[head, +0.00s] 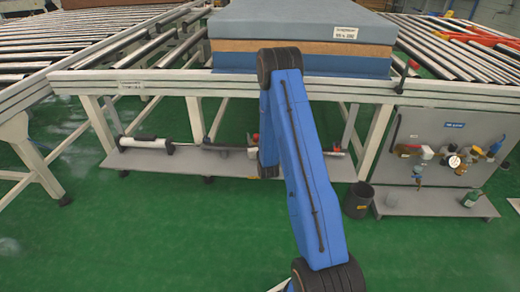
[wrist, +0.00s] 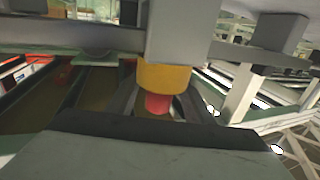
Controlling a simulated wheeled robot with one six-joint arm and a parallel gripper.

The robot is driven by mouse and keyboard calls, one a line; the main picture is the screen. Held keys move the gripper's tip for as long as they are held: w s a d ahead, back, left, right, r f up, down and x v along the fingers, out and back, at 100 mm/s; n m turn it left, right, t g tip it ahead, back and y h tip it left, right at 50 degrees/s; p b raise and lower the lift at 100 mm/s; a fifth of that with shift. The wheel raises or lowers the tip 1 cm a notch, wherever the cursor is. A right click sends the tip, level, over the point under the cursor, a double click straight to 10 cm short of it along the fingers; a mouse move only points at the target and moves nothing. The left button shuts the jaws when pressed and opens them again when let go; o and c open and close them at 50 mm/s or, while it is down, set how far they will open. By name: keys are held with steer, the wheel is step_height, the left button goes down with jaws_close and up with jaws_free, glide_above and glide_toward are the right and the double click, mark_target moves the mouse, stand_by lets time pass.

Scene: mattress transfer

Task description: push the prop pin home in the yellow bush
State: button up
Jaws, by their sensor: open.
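In the wrist view, the yellow bush (wrist: 164,76) sits under a pale grey block at the upper middle. A red piece, which looks like the end of the prop pin (wrist: 157,103), sticks out of the bush toward my gripper. My gripper (wrist: 155,95) is open, with one dark finger on each side of the red piece. Whether a finger touches it, I cannot tell. How far the pin sits inside the bush is hidden. In the head view, my arm hides my gripper, and I cannot make out the bush.
A blue and brown mattress stack (head: 300,40) lies on the roller conveyor. Pale frame legs (head: 98,132) and a low grey shelf (head: 190,162) stand below it. A dark bin (head: 358,200) and a tool board (head: 440,150) are at the right. The green floor in front is clear.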

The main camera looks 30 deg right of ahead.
steer(key=v, duration=1.5)
steer(key=shift+s, duration=0.25)
steer(key=shift+a+r, duration=0.1)
steer(key=w+a+r+n+g+y, duration=0.1)
steer(key=w+a+r+g+y, duration=0.2)
steer(key=r, duration=0.7)
steer(key=s+a+r+g, duration=0.3)
steer(key=s+a+r, duration=0.4)
steer(key=s+r, duration=0.15)
steer(key=s+a+r+g, duration=0.2)
steer(key=s+r, duration=0.1)
steer(key=s, duration=0.8)
steer(key=s+a+r+n+g+y, duration=0.1)
steer(key=s+a+r+g, duration=0.1)
steer(key=s, duration=0.9)
steer(key=s+a+r+n+g+y, duration=0.1)
steer(key=s+a+r, duration=0.3)
steer(key=s, duration=0.8)
step_height(320, 180, up, 2)
steer(key=shift+a+r+g, duration=0.15)
steer(key=shift+a+g, duration=0.05)
steer(key=shift+g, duration=0.6)
